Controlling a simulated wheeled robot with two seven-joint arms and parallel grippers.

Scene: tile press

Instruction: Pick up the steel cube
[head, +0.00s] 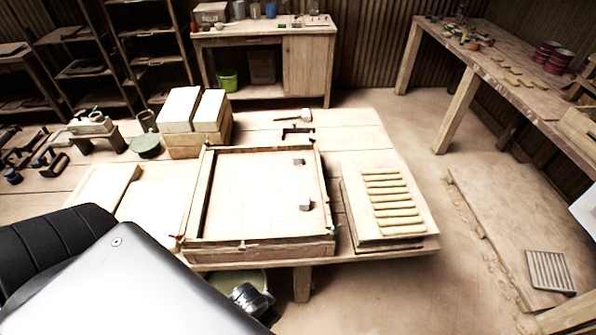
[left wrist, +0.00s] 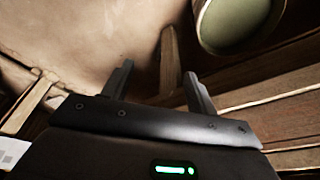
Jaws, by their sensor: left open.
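Two small grey metallic blocks sit inside the shallow wooden frame (head: 257,246) on the table in the head view. One block (head: 305,206) is near the frame's right side, the other block (head: 299,161) farther back. I cannot tell which is the steel cube. My left gripper (left wrist: 158,85) is open and empty in the left wrist view, with no block between its fingers. Its fingers are not clear in the head view, where my left arm covers the lower left. My right gripper is not in view.
A green round container (left wrist: 232,22) is near the left gripper, beside wooden slats (left wrist: 275,120). A board with several yellowish bars (head: 425,215) lies right of the frame. Pale blocks (head: 180,108) stand behind it.

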